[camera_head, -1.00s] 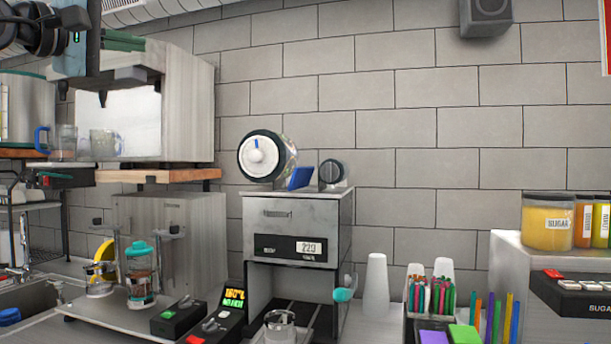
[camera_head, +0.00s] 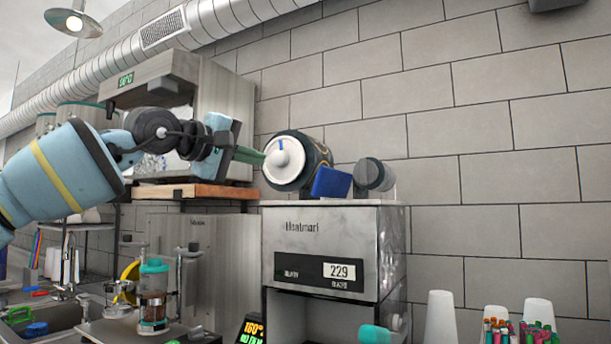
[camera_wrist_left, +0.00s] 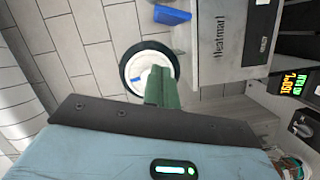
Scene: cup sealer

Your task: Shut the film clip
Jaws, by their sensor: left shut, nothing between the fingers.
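The film roll (camera_head: 297,172), with a dark rim, lies on its side on top of the sealer (camera_head: 335,246). A small blue lever (camera_head: 281,146) sits on its white hub and also shows in the left wrist view (camera_wrist_left: 136,79). A blue tilted block (camera_head: 331,182) stands to the right of the roll. I cannot tell which blue part is the film clip. My left gripper (camera_head: 261,157) has green fingers, shut and empty, with tips in front of or against the white hub (camera_wrist_left: 160,78); contact cannot be told. The fingers hide part of the hub. My right gripper is not in view.
A dark round roller (camera_head: 375,174) stands right of the blue block. A wooden shelf (camera_head: 195,191) with a metal machine lies behind my left arm. White cups (camera_head: 440,318) stand at the lower right. The tiled wall is close behind the sealer.

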